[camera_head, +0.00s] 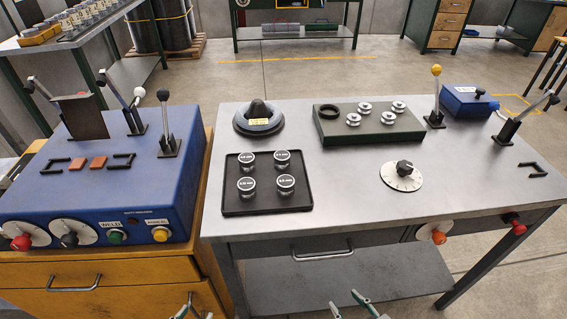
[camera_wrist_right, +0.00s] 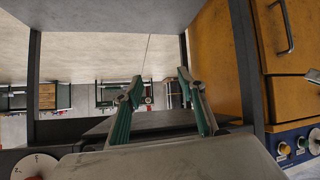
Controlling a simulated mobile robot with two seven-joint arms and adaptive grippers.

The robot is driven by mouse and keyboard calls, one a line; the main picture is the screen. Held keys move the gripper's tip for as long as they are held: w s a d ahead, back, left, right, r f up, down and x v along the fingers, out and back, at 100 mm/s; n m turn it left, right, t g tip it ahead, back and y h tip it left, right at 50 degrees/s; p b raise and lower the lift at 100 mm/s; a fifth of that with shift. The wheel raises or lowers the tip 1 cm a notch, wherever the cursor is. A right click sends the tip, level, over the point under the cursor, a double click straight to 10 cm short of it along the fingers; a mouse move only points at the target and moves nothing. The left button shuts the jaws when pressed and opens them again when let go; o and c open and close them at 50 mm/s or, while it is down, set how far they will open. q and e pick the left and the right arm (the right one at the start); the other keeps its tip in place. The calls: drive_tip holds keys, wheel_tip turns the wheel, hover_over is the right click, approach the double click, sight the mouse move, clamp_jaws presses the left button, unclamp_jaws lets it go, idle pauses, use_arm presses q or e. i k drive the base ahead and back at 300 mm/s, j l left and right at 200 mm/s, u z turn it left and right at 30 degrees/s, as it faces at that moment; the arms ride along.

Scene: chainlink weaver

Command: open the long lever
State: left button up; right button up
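Several levers are in the head view, and I cannot tell which one is the long lever. On the grey table (camera_head: 340,190), a yellow-knobbed lever (camera_head: 436,95) stands upright and a black-handled lever (camera_head: 530,110) tilts right. My left gripper (camera_head: 198,308) and right gripper (camera_head: 350,306) are at the bottom edge, away from all levers. The right wrist view shows the right fingers (camera_wrist_right: 156,82) apart and empty.
The table carries a black tray (camera_head: 233,209) of labelled round pieces, a dark green block (camera_head: 336,140) with spools, a white dial (camera_head: 385,178) and a blue box (camera_head: 468,100). Knobs and a drawer handle (camera_head: 322,256) line its front.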

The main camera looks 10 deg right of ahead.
sight(436, 70)
drive_tip(key=z, duration=0.85)
drive_tip(key=i+l+z, duration=0.25)
drive_tip(key=l+z, duration=0.15)
drive_tip(key=l, duration=0.25)
drive_tip(key=i+l+z, duration=0.4)
drive_tip(key=l, duration=0.15)
drive_tip(key=i+l+z, duration=1.1)
drive_tip(key=z, duration=0.15)
drive_tip(key=i+u, duration=0.15)
drive_tip(key=i, duration=0.3)
drive_tip(key=i+l+u, duration=0.2)
drive_tip(key=i, duration=0.25)
drive_tip(key=i+u, duration=0.15)
drive_tip(key=i, duration=0.3)
drive_tip(key=i+j+u, duration=0.1)
drive_tip(key=u, duration=0.35)
drive_tip(key=i+l+u, duration=0.1)
drive_tip(key=i+u, duration=0.25)
drive_tip(key=u, duration=0.15)
drive_tip(key=i+u, duration=0.2)
drive_tip(key=u, duration=0.25)
drive_tip(key=i+j+u, duration=0.1)
drive_tip(key=i+u, duration=0.9)
drive_tip(key=u, duration=0.15)
